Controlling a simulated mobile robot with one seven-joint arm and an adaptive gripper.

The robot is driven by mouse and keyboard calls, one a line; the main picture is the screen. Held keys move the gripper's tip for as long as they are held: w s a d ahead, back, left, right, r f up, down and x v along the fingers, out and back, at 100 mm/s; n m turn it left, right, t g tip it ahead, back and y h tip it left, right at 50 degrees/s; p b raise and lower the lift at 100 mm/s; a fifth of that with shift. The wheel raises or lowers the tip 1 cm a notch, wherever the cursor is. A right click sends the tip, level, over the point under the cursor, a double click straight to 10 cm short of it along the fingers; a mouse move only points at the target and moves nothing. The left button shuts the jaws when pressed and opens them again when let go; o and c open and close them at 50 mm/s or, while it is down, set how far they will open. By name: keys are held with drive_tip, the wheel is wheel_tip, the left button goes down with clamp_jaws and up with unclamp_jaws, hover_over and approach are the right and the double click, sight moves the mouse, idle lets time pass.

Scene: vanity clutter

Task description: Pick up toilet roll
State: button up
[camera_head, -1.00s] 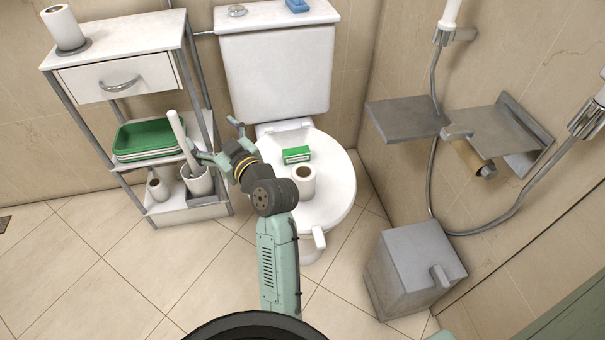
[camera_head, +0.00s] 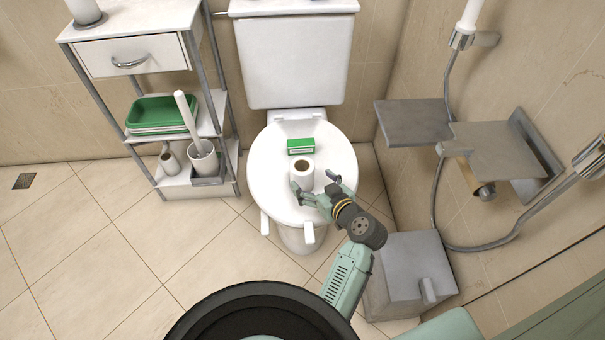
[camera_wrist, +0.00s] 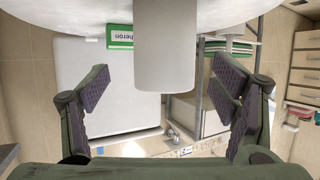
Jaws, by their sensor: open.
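A white toilet roll (camera_head: 303,172) stands upright on the closed toilet lid (camera_head: 265,185), just in front of a green and white box (camera_head: 301,146). My gripper (camera_head: 314,184) is over the front right of the lid, its fingers spread close to the roll. In the wrist view, the roll (camera_wrist: 165,45) hangs upside down in the picture between the two open fingers of my gripper (camera_wrist: 165,88). There is a clear gap on each side, and neither finger appears to touch it.
A shelf unit (camera_head: 135,50) at the left holds green trays (camera_head: 162,112), a brush in a holder (camera_head: 203,160) and another roll (camera_head: 169,160). A grey bin (camera_head: 412,275) and a wall shelf with a roll holder (camera_head: 480,185) are at the right. Floor at the left is clear.

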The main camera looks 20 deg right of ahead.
drive_tip(key=shift+a+p+x, duration=0.15)
drive_tip(key=shift+p+x, duration=0.25)
drive_tip(key=shift+x, duration=1.2)
drive_tip(key=shift+a+p+x, duration=0.1)
drive_tip(key=shift+p+x, duration=0.25)
drive_tip(key=shift+x, duration=1.25)
drive_tip(key=shift+s, duration=0.1)
drive_tip(key=shift+c, duration=0.2)
drive_tip(key=c, duration=1.2)
